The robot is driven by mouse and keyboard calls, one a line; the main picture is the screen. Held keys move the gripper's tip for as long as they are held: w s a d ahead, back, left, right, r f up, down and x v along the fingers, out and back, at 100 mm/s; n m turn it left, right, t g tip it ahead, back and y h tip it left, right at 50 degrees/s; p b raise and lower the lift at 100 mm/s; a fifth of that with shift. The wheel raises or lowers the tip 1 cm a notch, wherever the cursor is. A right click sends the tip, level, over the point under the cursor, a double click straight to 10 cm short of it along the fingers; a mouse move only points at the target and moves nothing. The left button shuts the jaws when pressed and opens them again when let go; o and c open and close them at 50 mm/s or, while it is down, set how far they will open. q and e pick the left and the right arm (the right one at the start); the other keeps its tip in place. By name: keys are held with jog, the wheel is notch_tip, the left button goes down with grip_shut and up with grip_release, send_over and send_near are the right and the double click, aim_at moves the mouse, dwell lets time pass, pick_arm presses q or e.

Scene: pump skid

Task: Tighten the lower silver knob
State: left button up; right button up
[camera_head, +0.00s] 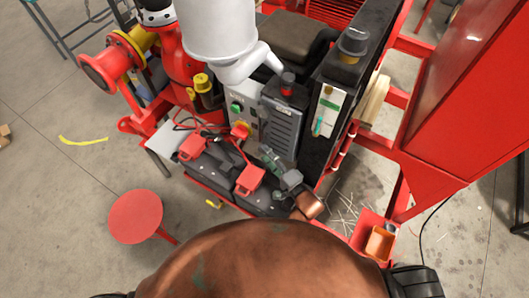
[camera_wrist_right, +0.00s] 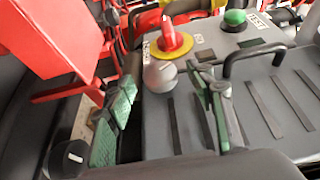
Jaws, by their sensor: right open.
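A silver knob (camera_wrist_right: 160,76) sits on the grey control panel, right below the red emergency stop with its yellow ring (camera_wrist_right: 174,42) in the right wrist view. My right gripper (camera_wrist_right: 168,108) is open, with one green-padded finger left of the knob and the other to its right. The knob appears beyond the gap between the fingers, and no contact is visible. In the head view my right gripper (camera_head: 270,160) is in front of the panel (camera_head: 267,117), and I cannot make out the knob there. My left gripper is out of view.
Red battery clamps (camera_head: 250,180) and cables lie on a black battery at the panel's foot. A black handle (camera_wrist_right: 255,58) and a green button (camera_wrist_right: 234,18) are on the panel. A red stool (camera_head: 135,216) stands left on open floor. A red cabinet (camera_head: 470,95) stands right.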

jog(key=shift+x, duration=1.05)
jog(key=c, duration=1.2)
jog(key=shift+r+p, duration=0.15)
jog(key=shift+p, duration=0.4)
jog(key=shift+r+n+g+h+p, duration=0.1)
jog(key=shift+n+g+h+p, duration=0.8)
jog(key=shift+p, duration=3.8)
jog(key=shift+r+n+g+h+p, duration=0.15)
jog(key=shift+g+h+p, duration=1.3)
jog(key=shift+p, duration=3.25)
jog(key=shift+f, duration=0.1)
